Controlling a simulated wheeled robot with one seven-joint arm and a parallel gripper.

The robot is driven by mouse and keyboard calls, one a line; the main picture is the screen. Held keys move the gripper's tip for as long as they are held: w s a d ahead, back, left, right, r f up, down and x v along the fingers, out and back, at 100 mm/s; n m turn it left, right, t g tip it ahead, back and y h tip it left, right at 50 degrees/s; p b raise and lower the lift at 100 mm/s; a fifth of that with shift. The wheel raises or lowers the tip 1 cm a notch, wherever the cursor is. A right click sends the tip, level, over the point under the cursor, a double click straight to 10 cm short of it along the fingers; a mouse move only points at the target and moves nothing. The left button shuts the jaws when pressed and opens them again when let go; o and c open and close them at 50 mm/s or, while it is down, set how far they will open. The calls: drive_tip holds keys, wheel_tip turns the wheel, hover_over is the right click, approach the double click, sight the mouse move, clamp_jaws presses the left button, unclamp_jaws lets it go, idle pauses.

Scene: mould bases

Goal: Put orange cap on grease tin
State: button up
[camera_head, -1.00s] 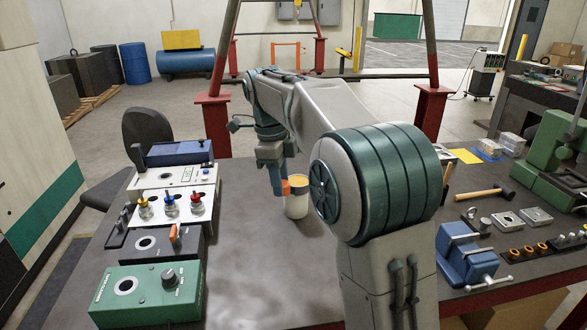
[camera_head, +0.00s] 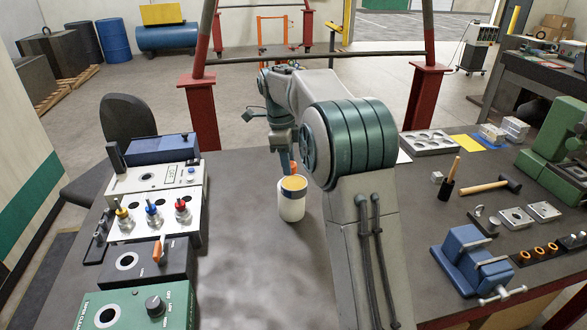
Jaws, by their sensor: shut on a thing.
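The grease tin (camera_head: 291,208) stands upright on the bench, white with a dark blue band. Its top is uncovered and shows tan grease (camera_head: 294,183). My gripper (camera_head: 289,160) is just beyond the tin, pointing down, and shut on the orange cap (camera_head: 293,167). Only a small orange part of the cap shows behind the tin's rim. The fingertips are mostly hidden by the tin and my arm. I cannot tell the gap between cap and tin.
At left stand control boxes, a panel with several knobbed fittings (camera_head: 152,214) and a green box (camera_head: 138,306). At right are a blue vise (camera_head: 472,262), a hammer (camera_head: 485,186) and metal mould plates (camera_head: 431,143). The bench in front of the tin is clear.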

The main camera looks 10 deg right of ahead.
sight(295, 183)
drive_tip(key=shift+w+d+f, duration=0.85)
drive_tip(key=shift+w+d, duration=0.05)
drive_tip(key=shift+w, duration=0.1)
drive_tip(key=shift+f+p, duration=0.65)
drive_tip(key=shift+f, duration=1.3)
drive_tip(key=shift+f, duration=0.15)
drive_tip(key=o, duration=0.9)
drive_tip(key=shift+o, duration=0.2)
